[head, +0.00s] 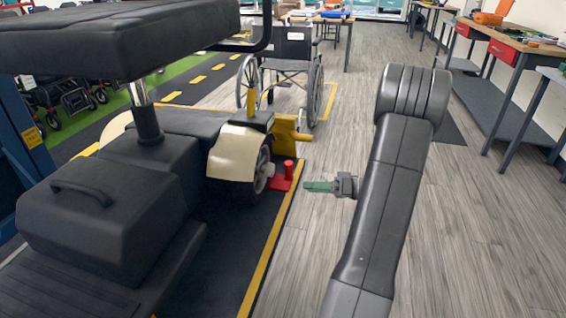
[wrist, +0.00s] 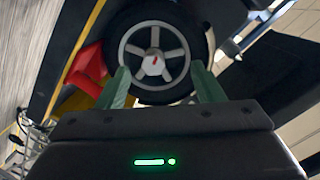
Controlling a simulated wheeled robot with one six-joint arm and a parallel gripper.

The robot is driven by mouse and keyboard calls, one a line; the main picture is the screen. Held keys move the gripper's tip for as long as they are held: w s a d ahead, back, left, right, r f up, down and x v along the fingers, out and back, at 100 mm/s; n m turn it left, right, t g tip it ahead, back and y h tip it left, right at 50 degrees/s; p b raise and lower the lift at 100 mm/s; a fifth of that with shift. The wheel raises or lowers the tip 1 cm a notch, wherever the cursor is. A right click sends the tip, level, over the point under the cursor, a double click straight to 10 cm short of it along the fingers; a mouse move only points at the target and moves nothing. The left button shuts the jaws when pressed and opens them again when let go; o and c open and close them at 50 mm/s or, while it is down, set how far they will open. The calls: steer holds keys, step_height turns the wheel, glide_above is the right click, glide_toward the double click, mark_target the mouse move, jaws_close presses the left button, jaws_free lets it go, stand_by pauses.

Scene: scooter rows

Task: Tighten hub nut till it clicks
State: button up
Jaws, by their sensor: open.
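The scooter wheel (wrist: 118,38) fills the upper middle of the wrist view, a black tyre around a grey spoked rim. At its centre is the pale hub nut (wrist: 153,66) with a small red mark on it. My gripper (wrist: 160,67) is open, its two green fingers spread left and right of the hub in the picture, with nothing between them. In the head view the wheel (head: 262,172) shows edge-on under a cream fender (head: 234,150). My gripper (head: 308,186) points left at it, with a gap between. The nut is hard to make out there.
A red block with an upright post (head: 284,176) stands by the wheel, close to my gripper; a yellow part (head: 287,134) is behind it. A wheelchair (head: 290,75) stands further back. Workbenches (head: 510,45) line the right. The wooden floor around my arm is clear.

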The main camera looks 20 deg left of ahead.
steer(key=y, duration=0.1)
glide_toward(273, 171)
steer(key=shift+n+t, duration=0.3)
steer(key=shift+t, duration=0.1)
steer(key=a, duration=0.5)
steer(key=a+b, duration=0.1)
steer(key=a, duration=0.2)
steer(key=shift+s+a+f, duration=0.2)
steer(key=shift+s+a, duration=0.15)
steer(key=shift+s, duration=0.05)
steer(key=c, duration=1)
